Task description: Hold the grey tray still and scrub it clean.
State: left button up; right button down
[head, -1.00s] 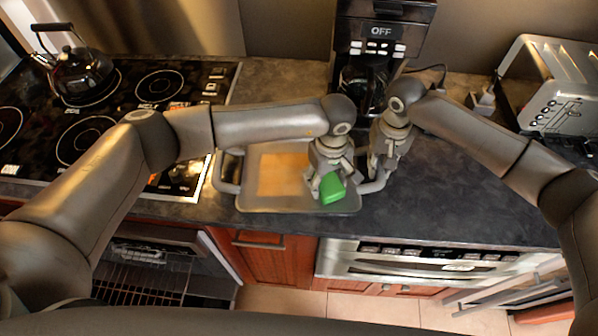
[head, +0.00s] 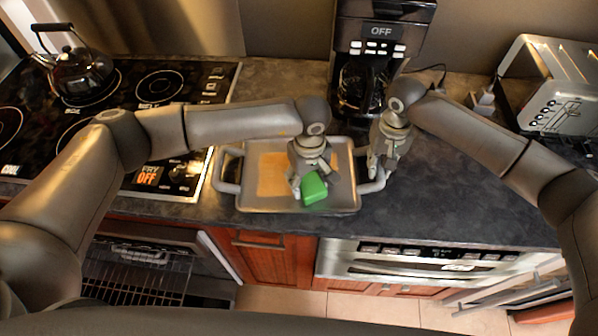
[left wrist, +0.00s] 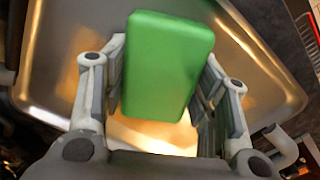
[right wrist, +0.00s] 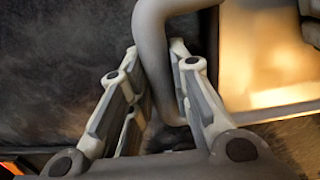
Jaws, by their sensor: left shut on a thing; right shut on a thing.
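The grey tray (head: 335,203) lies flat on the dark counter, with a handle at each side. An orange-yellow stain (head: 270,174) covers part of its floor, left of the middle. My left gripper (head: 309,182) is shut on a green sponge (head: 315,190) over the tray's middle, just right of the stain; the sponge fills the jaws in the left wrist view (left wrist: 166,65). Whether the sponge touches the tray floor cannot be told. My right gripper (head: 379,172) is shut on the tray's right handle, which runs between its fingers in the right wrist view (right wrist: 155,60).
The stove (head: 110,110) with a kettle (head: 82,72) is left of the tray. A coffee maker (head: 375,55) stands behind it, and a toaster (head: 562,85) is at the far right. The counter right of the tray (head: 460,195) is clear. The counter's front edge is close to the tray.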

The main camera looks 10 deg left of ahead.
aim_at(266, 187)
pick_arm(q)
jog(key=shift+s+a, duration=0.15)
jog(key=shift+a, duration=1.2)
jog(key=shift+s+a, duration=0.15)
jog(key=shift+a, duration=1.15)
jog(key=shift+a, duration=0.1)
jog(key=shift+s+a+f, duration=0.1)
jog(key=shift+s+a, duration=0.05)
jog(key=shift+a, duration=1)
jog(key=shift+s+a+f, duration=0.1)
jog(key=shift+s+a, duration=0.05)
jog(key=shift+a, duration=1)
jog(key=shift+d, duration=1.15)
jog(key=shift+w+d+r, duration=0.1)
jog(key=shift+w+d, duration=0.05)
jog(key=shift+d, duration=0.5)
jog(key=shift+w+d+r, duration=0.1)
jog(key=shift+d, duration=0.5)
jog(key=shift+s+a+f, duration=0.15)
jog(key=shift+a, duration=1.5)
jog(key=shift+s+a, duration=0.1)
jog(key=shift+a, duration=0.75)
jog(key=shift+d+r, duration=0.1)
jog(key=shift+r, duration=0.1)
